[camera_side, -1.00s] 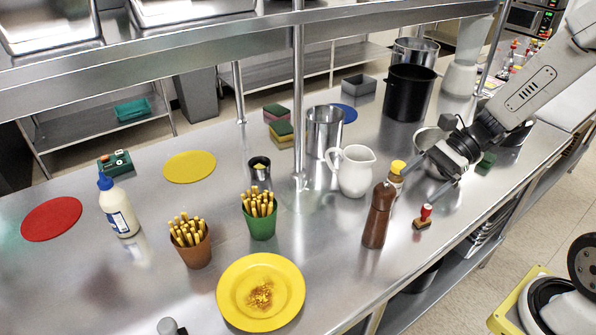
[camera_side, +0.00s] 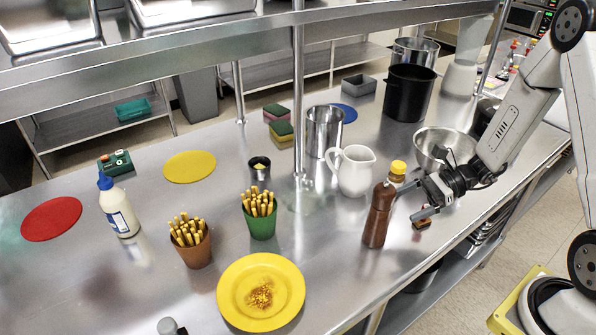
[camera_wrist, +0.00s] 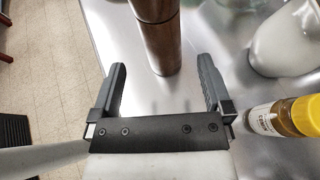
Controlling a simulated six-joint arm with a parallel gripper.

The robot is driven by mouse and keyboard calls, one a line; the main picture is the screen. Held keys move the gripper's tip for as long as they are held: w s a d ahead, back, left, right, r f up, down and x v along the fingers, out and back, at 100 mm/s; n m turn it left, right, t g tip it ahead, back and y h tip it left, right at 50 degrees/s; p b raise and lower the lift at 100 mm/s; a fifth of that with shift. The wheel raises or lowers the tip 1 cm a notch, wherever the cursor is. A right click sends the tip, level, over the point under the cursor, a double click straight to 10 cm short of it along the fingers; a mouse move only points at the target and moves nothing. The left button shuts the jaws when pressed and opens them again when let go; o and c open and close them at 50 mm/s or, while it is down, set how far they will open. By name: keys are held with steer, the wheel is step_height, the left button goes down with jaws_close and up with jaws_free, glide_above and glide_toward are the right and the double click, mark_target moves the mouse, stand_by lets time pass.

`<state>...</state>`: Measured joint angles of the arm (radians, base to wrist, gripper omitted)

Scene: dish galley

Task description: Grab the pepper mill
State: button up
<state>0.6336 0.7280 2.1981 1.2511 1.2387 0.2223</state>
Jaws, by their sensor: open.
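The pepper mill (camera_side: 378,216) is a tall dark brown wooden piece standing upright near the front edge of the steel counter. My gripper (camera_side: 411,203) is open and empty just to the right of it in the side view, its fingers pointing towards it. In the wrist view the pepper mill (camera_wrist: 160,38) stands ahead, between the lines of the two open fingers (camera_wrist: 163,80), with a gap to each. It lies slightly beyond the fingertips. The top of the mill is cut off in the wrist view.
A yellow-capped jar (camera_side: 397,172) stands close behind my gripper and shows right of the fingers in the wrist view (camera_wrist: 285,117). A white pitcher (camera_side: 356,172) stands behind the mill. A red-handled stamp (camera_side: 422,224) is partly hidden under my gripper. A yellow plate (camera_side: 285,306) lies left.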

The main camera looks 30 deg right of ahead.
mark_target(379, 217)
steer(key=shift+x, duration=1.35)
steer(key=shift+a+f, duration=0.1)
steer(key=shift+x, duration=2.45)
jaws_close()
